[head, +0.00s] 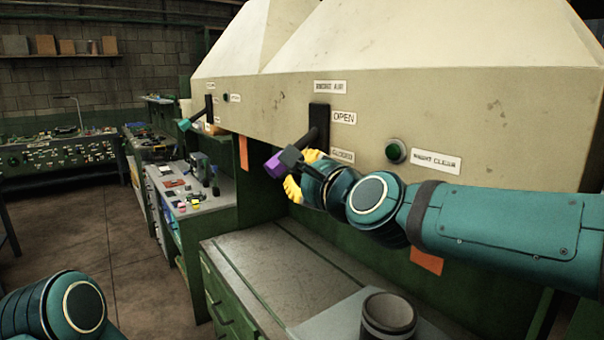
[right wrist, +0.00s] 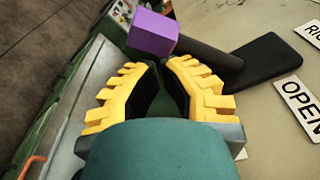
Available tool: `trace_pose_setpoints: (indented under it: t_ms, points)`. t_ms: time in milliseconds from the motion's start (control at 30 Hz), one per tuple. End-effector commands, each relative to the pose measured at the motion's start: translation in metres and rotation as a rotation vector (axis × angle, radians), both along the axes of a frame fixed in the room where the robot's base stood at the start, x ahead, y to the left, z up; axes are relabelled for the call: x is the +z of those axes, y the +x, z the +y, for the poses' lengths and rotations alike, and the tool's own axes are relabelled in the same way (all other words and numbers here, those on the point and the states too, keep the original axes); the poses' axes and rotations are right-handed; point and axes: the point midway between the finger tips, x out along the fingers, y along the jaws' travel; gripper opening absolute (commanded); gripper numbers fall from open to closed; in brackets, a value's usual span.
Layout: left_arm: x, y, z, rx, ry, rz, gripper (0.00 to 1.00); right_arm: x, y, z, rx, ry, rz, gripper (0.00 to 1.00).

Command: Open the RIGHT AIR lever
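The RIGHT AIR lever is a black bar (head: 310,137) on a black plate (head: 320,117) on the hood's cream front panel. Its purple knob (head: 275,165) sticks out low, near the CLOSED label. In the right wrist view the purple knob (right wrist: 153,33) and black bar (right wrist: 208,53) lie just beyond my fingertips. My right gripper (head: 300,175) has yellow fingers and is beside the knob. In the right wrist view its fingertips (right wrist: 155,68) are apart with nothing between them. My left gripper is out of view; only part of my left arm shows at the lower left.
A green button (head: 395,151) with a RIGHT CLEAR label (head: 435,162) is right of the lever. Another lever with a teal knob (head: 184,124) is farther left. A grey bench top (head: 275,262) with a dark round container (head: 388,313) lies below.

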Motion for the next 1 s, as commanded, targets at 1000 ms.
trace_pose_setpoints:
  t_ms: [1000]
  points:
    - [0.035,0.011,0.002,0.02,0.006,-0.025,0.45,0.043,-0.014,0.021,0.002,0.495,0.328,0.0]
